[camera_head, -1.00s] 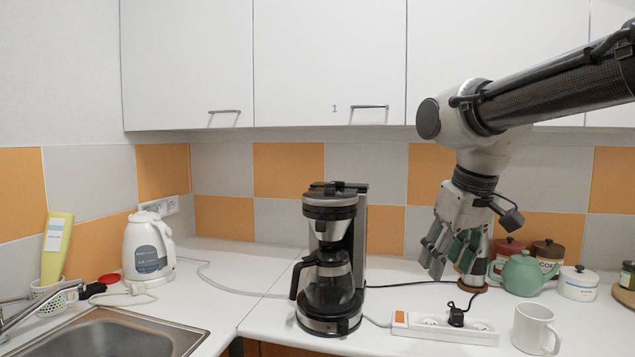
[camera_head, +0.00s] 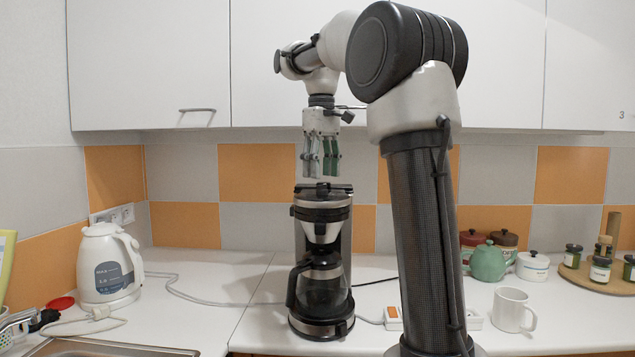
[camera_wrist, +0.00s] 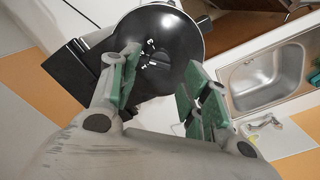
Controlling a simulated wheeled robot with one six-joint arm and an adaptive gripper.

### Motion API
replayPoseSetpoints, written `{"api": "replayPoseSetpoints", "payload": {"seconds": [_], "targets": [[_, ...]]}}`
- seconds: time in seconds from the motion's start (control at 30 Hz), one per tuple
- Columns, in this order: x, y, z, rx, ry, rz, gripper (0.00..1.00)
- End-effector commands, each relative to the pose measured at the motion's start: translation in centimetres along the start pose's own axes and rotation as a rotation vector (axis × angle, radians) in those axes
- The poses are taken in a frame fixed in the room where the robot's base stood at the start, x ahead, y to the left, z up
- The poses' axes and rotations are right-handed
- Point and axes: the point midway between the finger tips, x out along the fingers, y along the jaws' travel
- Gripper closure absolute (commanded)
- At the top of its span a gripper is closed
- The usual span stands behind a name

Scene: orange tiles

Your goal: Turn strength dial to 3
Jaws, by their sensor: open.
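The coffee maker (camera_head: 322,228) stands upright on the counter, black and silver, with its glass jug (camera_head: 322,290) inside. Its lid carries a dark raised part (camera_head: 322,188) that may be the strength dial; the setting cannot be read in the head view. In the wrist view, the coffee maker's round black top (camera_wrist: 180,30) shows small white marks, too small to read, and fingers partly cover it. My gripper (camera_head: 321,176) is open and empty, pointing down just above the coffee maker's top, apart from it. Its green-padded fingers also show in the wrist view (camera_wrist: 163,75).
A white kettle (camera_head: 108,265) stands at left near the sink (camera_head: 120,350). A power strip (camera_head: 394,318), white mug (camera_head: 512,310) and green teapot (camera_head: 487,262) are at right. White cabinets (camera_head: 150,65) hang above. Counter left of the coffee maker is mostly clear, apart from a cable.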

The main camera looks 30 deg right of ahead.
Motion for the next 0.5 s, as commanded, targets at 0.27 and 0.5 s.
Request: {"api": "replayPoseSetpoints", "payload": {"seconds": [0.27,0.5], "targets": [[3.2,0.0,0.1,0.0,0.001,0.0,0.53],[3.5,0.0,0.0,0.0,0.002,0.001,0.53]]}}
